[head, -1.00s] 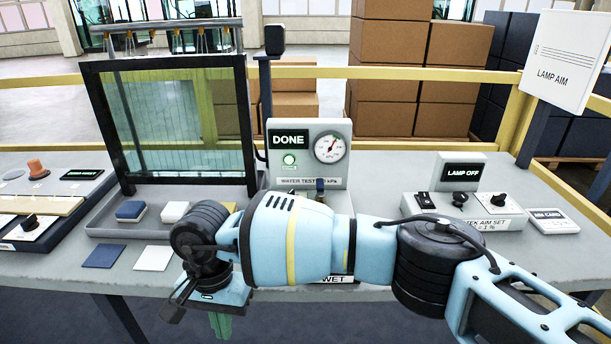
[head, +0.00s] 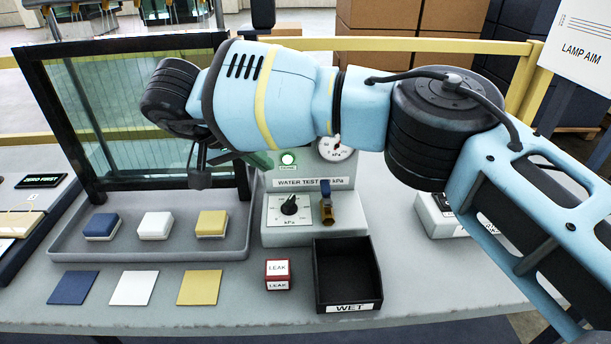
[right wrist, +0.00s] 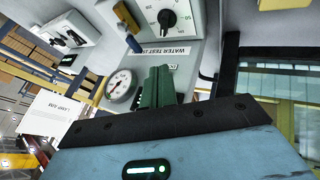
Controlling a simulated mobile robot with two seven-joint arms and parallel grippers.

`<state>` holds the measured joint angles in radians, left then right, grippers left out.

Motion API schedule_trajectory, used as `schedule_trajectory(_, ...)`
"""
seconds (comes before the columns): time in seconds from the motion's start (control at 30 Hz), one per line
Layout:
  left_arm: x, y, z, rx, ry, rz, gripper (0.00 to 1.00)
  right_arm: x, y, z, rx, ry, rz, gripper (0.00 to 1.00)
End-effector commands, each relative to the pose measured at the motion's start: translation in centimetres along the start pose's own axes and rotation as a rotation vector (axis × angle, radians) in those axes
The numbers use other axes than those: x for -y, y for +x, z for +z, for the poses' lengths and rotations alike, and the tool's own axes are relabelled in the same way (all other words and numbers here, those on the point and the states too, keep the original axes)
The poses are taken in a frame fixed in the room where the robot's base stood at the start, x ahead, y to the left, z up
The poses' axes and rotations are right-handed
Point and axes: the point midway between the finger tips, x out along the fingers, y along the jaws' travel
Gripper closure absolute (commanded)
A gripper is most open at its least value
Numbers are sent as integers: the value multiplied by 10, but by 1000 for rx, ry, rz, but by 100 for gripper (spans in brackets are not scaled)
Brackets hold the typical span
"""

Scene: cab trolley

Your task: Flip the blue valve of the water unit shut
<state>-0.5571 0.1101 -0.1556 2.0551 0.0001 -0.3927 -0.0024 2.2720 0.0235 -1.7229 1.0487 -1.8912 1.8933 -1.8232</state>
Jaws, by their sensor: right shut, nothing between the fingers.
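The water unit (head: 275,236) stands at the middle of the bench, with a black dial and a gauge. Its valve (head: 326,201) sits right of the dial, with a blue lever on a brass body. The blue lever (right wrist: 133,44) also shows in the right wrist view, up and left of my fingers. My right gripper (head: 260,160) is at the unit's upper left, above the valve's level and apart from it, partly hidden by my wrist. Its green fingers (right wrist: 160,88) are shut and empty in the right wrist view. My left gripper is not in view.
A black tray labelled WET (head: 348,275) and a red LEAK block (head: 278,274) stand before the unit. A framed glass pane (head: 130,110) and a grey tray (head: 180,247) with sponges are at left. My right forearm covers the upper right of the bench.

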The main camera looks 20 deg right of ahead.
Motion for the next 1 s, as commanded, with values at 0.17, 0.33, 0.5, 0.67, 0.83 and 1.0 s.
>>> schedule_trajectory(0.17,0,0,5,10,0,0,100,0,0,0,0,0,-1,100)
schedule_trajectory(0.33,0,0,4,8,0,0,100,0,10,0,3,0,-2,100)
schedule_trajectory(0.5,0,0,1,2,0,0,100,0,35,0,4,1,0,100)
schedule_trajectory(0.67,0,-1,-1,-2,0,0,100,0,66,1,4,0,0,100)
schedule_trajectory(0.83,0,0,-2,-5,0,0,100,0,97,1,4,0,0,100)
schedule_trajectory(1.0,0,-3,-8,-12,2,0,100,-18,109,-1,1,2,-2,100)
